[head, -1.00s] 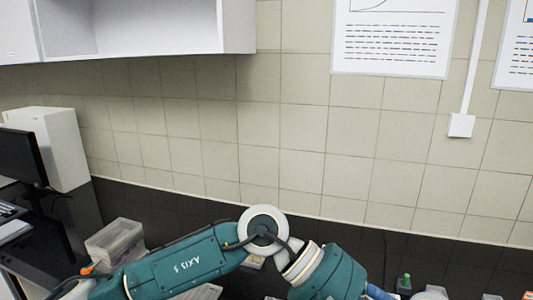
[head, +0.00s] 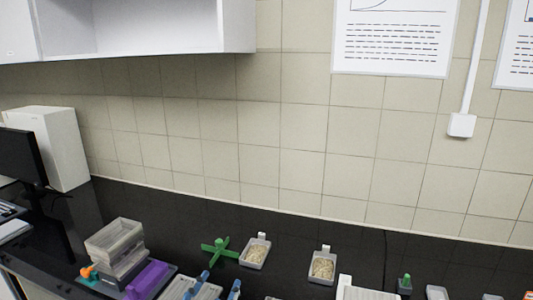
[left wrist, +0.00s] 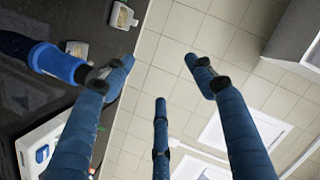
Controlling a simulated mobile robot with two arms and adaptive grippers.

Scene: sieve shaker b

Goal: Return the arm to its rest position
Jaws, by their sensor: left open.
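My left gripper (left wrist: 159,75) shows in the left wrist view with its blue, dark-jointed fingers spread apart. It is open, and nothing is between the fingertips. Beyond them is the tiled wall (left wrist: 172,65). The teal arm is not in the head view. Two small blue tips (head: 203,276) show at its bottom edge; I cannot tell what they belong to. My right gripper is not in clear view.
Two trays of grains (head: 254,251) (head: 322,266) stand on the dark bench, near a green cross-shaped holder (head: 220,251). Clear stacked boxes (head: 115,240) and a purple rack (head: 148,279) are at left. A wall cabinet (head: 170,25) hangs above.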

